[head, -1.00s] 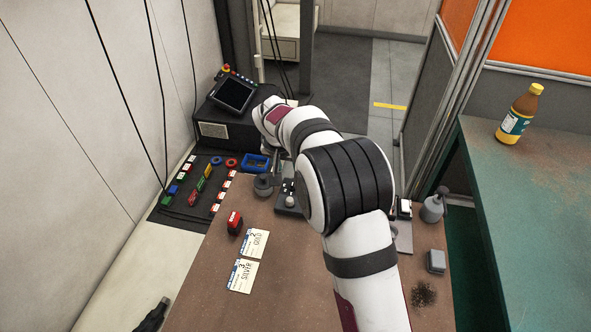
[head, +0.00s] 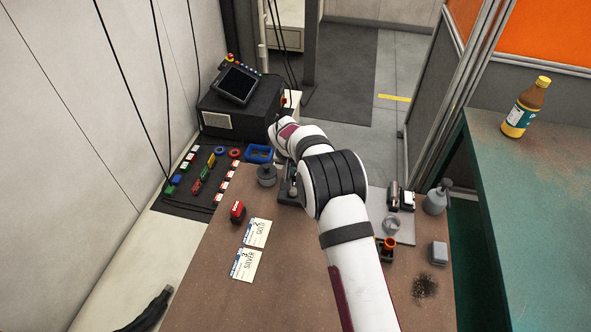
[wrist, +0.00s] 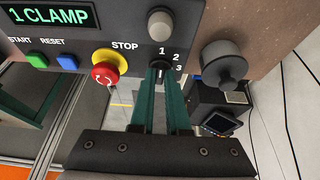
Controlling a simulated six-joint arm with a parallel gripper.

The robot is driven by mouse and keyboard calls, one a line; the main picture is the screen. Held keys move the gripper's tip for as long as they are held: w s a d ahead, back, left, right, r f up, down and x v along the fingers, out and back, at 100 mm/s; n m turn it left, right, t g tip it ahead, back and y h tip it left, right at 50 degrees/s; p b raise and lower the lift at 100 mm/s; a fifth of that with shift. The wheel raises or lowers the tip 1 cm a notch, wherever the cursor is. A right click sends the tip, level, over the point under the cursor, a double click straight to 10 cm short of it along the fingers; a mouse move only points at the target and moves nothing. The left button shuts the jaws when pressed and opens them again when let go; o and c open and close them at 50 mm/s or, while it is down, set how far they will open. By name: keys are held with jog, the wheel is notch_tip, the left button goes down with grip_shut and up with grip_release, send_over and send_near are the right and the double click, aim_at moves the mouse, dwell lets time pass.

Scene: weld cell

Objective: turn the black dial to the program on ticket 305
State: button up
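The black dial (wrist: 160,73) is on a grey control panel (wrist: 105,28) in the wrist view, beside the marks 1, 2 and 3. The panel's display (wrist: 50,17) reads "1 CLAMP". The two teal fingers of my gripper (wrist: 160,80) reach up to the dial, one on each side, with a narrow gap. Whether they press on it cannot be told. My arm hides the dial in the head view. Two white tickets lie on the brown bench: one reads "2 GOLD" (head: 258,232), the other "3 SILVER" (head: 245,264). Their ticket numbers are too small to read.
On the panel are a green START button (wrist: 37,61), a blue RESET button (wrist: 68,61) and a red STOP button (wrist: 105,73). A grey round knob-like part (wrist: 223,67) stands right of the dial.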

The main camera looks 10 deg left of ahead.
grip_shut()
jog(key=shift+a+m, duration=0.1)
jog(key=shift+m, duration=0.2)
jog(key=m+h, duration=0.1)
jog(key=m, duration=0.1)
jog(key=shift+a+m, duration=0.1)
jog(key=shift+m, duration=0.3)
jog(key=m+h, duration=0.1)
jog(key=m, duration=0.1)
jog(key=m+g+h, duration=0.1)
jog(key=m, duration=0.2)
jog(key=shift+w+a, duration=0.15)
jog(key=shift+a, duration=0.05)
jog(key=shift+m, duration=0.3)
jog(key=o, duration=0.6)
grip_release()
jog(key=shift+o, duration=0.2)
